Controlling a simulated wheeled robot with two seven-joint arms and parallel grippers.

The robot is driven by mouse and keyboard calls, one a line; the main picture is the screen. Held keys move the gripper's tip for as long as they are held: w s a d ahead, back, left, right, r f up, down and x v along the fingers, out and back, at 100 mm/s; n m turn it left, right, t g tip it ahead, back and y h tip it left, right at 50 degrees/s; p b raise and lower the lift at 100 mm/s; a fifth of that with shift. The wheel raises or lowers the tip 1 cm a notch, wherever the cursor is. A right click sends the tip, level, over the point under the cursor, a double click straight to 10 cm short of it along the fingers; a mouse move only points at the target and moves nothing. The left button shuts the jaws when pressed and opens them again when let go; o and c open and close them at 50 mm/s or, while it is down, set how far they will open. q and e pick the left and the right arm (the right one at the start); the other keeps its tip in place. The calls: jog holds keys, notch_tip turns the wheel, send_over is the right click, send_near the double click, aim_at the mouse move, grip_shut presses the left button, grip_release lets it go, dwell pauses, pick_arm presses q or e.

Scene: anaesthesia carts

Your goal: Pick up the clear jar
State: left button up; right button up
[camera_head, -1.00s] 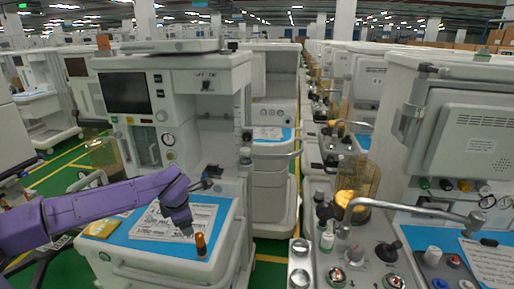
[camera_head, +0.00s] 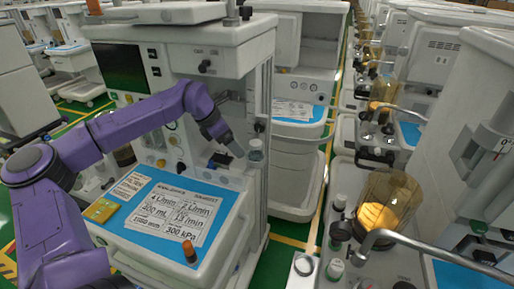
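A small clear jar (camera_head: 256,156) with a grey top sits at the right front edge of the left anaesthesia cart, beside its upright post. My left gripper (camera_head: 236,150) is just left of the jar and at about its height, angled down to the right. A small gap seems to show between them, but contact cannot be ruled out. The fingers are too small and dark to tell whether they are open or shut. My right gripper is out of view.
The cart's blue work surface (camera_head: 135,222) holds a printed sheet (camera_head: 172,208), a yellow pad (camera_head: 100,210) and an orange-capped vial (camera_head: 189,251). An amber canister (camera_head: 388,202) and a metal rail (camera_head: 430,245) stand on the right cart. A narrow aisle lies between carts.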

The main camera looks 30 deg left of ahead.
aim_at(253, 147)
pick_arm(q)
jog(key=w+d+f, duration=0.1)
jog(key=w, duration=0.1)
jog(key=w+d+f+p, duration=0.1)
jog(key=w, duration=0.1)
jog(key=w+d+f+p, duration=0.1)
jog(key=w+f, duration=0.1)
jog(key=shift+d+f, duration=0.1)
jog(key=shift+d, duration=0.15)
jog(key=shift+w+f, duration=0.15)
jog(key=shift+f, duration=0.1)
jog(key=shift+r, duration=0.1)
jog(key=c, duration=1.2)
